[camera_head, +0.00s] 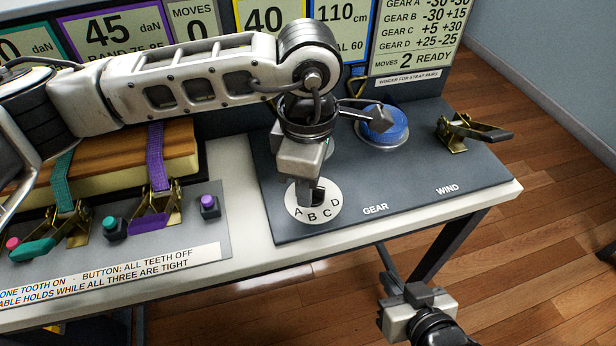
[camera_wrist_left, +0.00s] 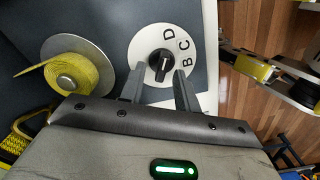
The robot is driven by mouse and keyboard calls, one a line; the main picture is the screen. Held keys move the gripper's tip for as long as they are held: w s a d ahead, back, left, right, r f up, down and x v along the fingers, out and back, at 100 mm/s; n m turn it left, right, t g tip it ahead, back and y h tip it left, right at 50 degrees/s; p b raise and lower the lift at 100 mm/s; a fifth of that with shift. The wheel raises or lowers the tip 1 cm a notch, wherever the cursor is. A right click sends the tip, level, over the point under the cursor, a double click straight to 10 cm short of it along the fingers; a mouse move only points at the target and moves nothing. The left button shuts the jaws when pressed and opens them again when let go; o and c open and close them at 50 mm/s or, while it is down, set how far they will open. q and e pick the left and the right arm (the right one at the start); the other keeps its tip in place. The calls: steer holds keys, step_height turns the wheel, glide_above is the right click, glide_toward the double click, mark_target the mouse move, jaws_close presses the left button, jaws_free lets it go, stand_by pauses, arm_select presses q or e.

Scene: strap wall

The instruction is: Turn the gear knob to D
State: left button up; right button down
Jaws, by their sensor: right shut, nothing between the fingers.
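The gear knob is a black knob (camera_wrist_left: 160,66) on a round white dial (camera_head: 325,215) lettered A to D, on the dark panel's front left. The dial also shows in the left wrist view (camera_wrist_left: 139,43). My left gripper (camera_head: 312,197) points down over the dial and partly hides the knob in the head view. In the left wrist view its two fingers (camera_wrist_left: 160,76) stand apart, one on each side of the knob, with a small gap visible. Which letter the knob points to is not clear. My right gripper (camera_head: 405,302) is shut and empty, low in front of the table over the floor.
A blue disc (camera_head: 382,127) and a brass WIND lever (camera_head: 470,131) stand on the panel to the right. A yellow strap spool (camera_wrist_left: 72,78) is beside the dial in the wrist view. Strap buckles (camera_head: 155,205) and buttons (camera_head: 208,205) are at the left.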

arm_select(q)
step_height(320, 180, up, 16)
steer(key=shift+b, duration=0.4)
stand_by(0.3)
